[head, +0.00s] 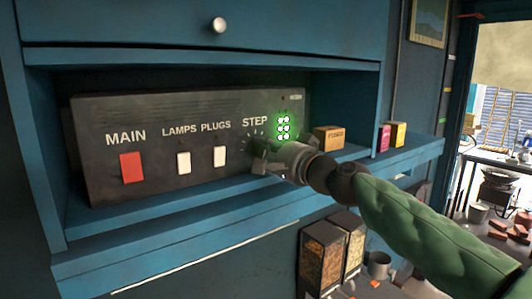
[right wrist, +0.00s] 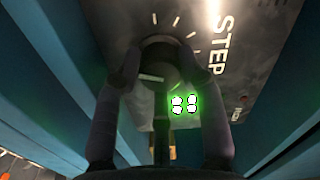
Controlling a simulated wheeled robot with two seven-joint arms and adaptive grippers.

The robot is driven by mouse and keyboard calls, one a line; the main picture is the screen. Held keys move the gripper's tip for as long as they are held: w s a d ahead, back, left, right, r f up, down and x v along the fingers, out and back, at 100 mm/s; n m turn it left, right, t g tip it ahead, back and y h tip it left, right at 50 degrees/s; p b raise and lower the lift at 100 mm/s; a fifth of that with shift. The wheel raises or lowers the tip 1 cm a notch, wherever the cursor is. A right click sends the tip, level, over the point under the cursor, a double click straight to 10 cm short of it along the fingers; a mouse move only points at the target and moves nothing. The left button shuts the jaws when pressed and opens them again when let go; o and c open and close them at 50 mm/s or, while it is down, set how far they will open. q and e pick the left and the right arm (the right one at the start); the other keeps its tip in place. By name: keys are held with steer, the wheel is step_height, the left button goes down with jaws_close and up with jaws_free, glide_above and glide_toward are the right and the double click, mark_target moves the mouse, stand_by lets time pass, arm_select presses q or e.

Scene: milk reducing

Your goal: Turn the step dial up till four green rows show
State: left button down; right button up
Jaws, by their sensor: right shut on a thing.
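The step dial (right wrist: 158,55) is a dark round knob with a pale pointer line and white tick marks around it. It is on the black panel (head: 105,118) under the word STEP. My right gripper (head: 265,160) is shut on the dial, one finger on each side in the right wrist view (right wrist: 160,68). In the head view the gripper hides most of the dial. The green lights (head: 284,128) glow right of STEP, in what looks like three rows of two. My left gripper is not in view.
A red MAIN switch (head: 131,168) and white LAMPS (head: 184,163) and PLUGS (head: 219,156) switches are left of the dial. An orange fuses box (head: 329,138) and pink (head: 384,138) and yellow (head: 398,135) boxes stand on the blue shelf (head: 200,205) to the right.

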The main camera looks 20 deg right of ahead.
steer(key=shift+r+m, duration=0.1)
steer(key=shift+m, duration=0.8)
steer(key=o, duration=0.9)
steer(key=shift+o, duration=1.2)
steer(key=shift+w, duration=0.1)
steer(key=v, duration=1.2)
